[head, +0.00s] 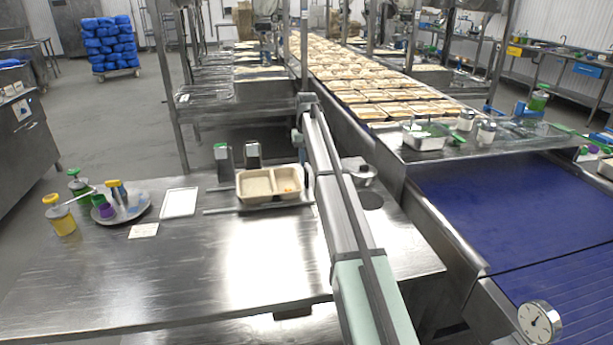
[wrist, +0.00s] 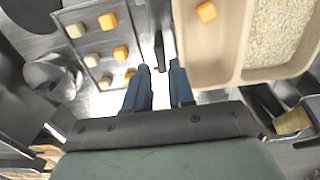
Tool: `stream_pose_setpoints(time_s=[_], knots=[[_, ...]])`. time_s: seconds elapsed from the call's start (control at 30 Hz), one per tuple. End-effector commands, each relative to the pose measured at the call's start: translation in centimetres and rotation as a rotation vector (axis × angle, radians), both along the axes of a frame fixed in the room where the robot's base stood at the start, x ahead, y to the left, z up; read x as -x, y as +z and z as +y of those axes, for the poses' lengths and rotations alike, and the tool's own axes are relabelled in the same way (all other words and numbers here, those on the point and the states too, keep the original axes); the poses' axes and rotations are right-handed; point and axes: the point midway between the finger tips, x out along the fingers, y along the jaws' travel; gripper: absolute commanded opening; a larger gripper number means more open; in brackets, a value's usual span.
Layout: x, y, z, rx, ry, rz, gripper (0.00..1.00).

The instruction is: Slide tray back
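The tray (head: 270,201) is beige with two compartments and sits on a metal rail guide on the steel table. Rice fills its left compartment in the head view, and an orange cube lies in the right one. The tray also shows at the upper right of the wrist view (wrist: 237,60), with the cube and rice in it. My gripper (wrist: 159,66) has two blue fingers with a gap between them and nothing visibly held. Its right finger is close beside the tray's edge; I cannot tell whether they touch. In the head view, my arm hides the gripper.
A board with several tan and orange cubes (wrist: 121,53) lies left of the fingers, beside a metal pot (wrist: 48,76). A dark upright bar (wrist: 159,52) stands just beyond the fingertips. A white sheet (head: 180,203) and a round plate (head: 132,211) lie left on the table.

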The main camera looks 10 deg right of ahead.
Motion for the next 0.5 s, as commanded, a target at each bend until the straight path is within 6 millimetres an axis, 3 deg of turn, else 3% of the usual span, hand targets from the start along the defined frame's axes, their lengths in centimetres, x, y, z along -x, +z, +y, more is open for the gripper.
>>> stream_pose_setpoints(time_s=[0.2, 0.5], knots=[[0.1, -3.8, 0.0, 0.000, 0.000, 0.001, 0.23], [0.0, -6.5, 0.0, -0.001, 0.000, 0.000, 0.23]])
